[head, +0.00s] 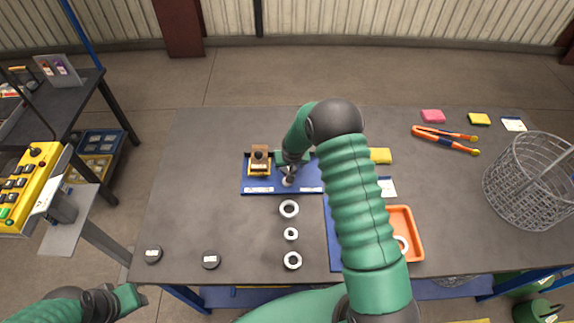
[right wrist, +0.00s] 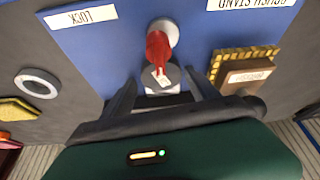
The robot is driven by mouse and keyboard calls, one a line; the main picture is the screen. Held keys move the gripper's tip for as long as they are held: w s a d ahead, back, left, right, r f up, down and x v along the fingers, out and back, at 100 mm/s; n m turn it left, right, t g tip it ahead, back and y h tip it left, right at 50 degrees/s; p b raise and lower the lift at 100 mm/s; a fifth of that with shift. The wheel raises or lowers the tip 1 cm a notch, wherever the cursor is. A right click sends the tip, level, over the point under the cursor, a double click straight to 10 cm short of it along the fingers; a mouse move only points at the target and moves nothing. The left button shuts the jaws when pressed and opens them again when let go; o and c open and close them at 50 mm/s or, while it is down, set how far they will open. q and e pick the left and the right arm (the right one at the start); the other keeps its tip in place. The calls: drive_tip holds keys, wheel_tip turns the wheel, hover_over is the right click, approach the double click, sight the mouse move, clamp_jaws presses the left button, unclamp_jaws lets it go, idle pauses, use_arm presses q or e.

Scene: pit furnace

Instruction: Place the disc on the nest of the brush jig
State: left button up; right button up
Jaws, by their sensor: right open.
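The blue jig board (head: 255,187) lies on the dark table, with white labels along its near edge. My right gripper (head: 288,172) is over the board's middle; the arm hides part of it. In the right wrist view the open jaws (right wrist: 163,92) stand either side of a red lever-like part (right wrist: 157,50) with a dark round base. A light grey round piece (right wrist: 165,30) lies beneath its far end; I cannot tell whether it is the disc or the nest. Nothing is clearly held. My left gripper (head: 130,297) is at lower left, its jaws unclear.
A brush stand block (head: 260,158) is on the board's left. The table's left side is mostly clear.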

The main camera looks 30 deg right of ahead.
drive_tip(key=shift+s+f, duration=0.2)
drive_tip(key=shift+f, duration=0.1)
drive_tip(key=shift+a, duration=0.15)
drive_tip(key=shift+a, duration=0.15)
drive_tip(key=shift+r, duration=0.6)
drive_tip(key=v, duration=1.1)
drive_tip(key=s+a+r+n+y, duration=0.1)
drive_tip(key=s+a+r+n, duration=0.1)
drive_tip(key=s+a, duration=0.5)
drive_tip(key=s+a+r+n+g+y, duration=0.1)
drive_tip(key=s+a+r+n, duration=0.1)
drive_tip(key=s+a, duration=0.5)
drive_tip(key=s+r, duration=0.1)
drive_tip(key=s, duration=0.4)
drive_tip(key=shift+r+n+g, duration=0.3)
drive_tip(key=shift+r+n, duration=0.1)
